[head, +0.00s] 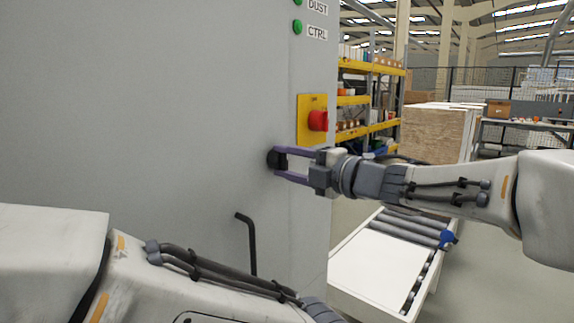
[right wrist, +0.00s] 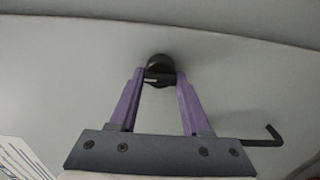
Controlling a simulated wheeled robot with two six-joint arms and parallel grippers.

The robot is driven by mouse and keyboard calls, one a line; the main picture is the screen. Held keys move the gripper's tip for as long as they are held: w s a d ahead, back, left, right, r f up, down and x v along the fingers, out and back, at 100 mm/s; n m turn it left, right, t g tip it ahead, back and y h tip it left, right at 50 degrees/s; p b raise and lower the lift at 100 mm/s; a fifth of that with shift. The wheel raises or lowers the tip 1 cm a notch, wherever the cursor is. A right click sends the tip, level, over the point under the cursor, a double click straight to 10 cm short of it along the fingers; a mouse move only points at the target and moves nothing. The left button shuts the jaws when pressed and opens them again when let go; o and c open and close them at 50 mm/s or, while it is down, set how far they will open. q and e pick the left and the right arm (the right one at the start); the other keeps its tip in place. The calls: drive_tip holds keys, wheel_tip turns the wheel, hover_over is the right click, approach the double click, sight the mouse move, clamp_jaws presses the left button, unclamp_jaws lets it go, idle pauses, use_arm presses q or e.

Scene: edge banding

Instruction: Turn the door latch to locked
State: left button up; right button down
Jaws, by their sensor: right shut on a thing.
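The door latch is a round black knob (head: 276,159) on the grey cabinet door (head: 140,110), below and left of a red switch. My right gripper (head: 283,163) comes in from the right with its purple fingers on the knob. In the right wrist view the knob (right wrist: 160,70) sits between the two fingertips (right wrist: 160,80), and a small pale mark shows on its face. The fingers are shut on the knob. My left arm crosses the lower left of the head view, but its gripper is out of view.
A red switch on a yellow plate (head: 317,120) is just above my right gripper. A bent black handle (head: 247,240) sticks out below the knob. A roller conveyor table (head: 375,265) stands at the lower right, with stacked boards (head: 437,132) and shelves behind.

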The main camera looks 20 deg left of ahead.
drive_tip(key=shift+c, duration=1.8)
unclamp_jaws()
drive_tip(key=shift+d, duration=0.1)
drive_tip(key=b+v, duration=0.1)
drive_tip(key=v, duration=0.9)
drive_tip(key=shift+d+b, duration=0.15)
drive_tip(key=shift+b, duration=0.15)
drive_tip(key=shift+r, duration=0.1)
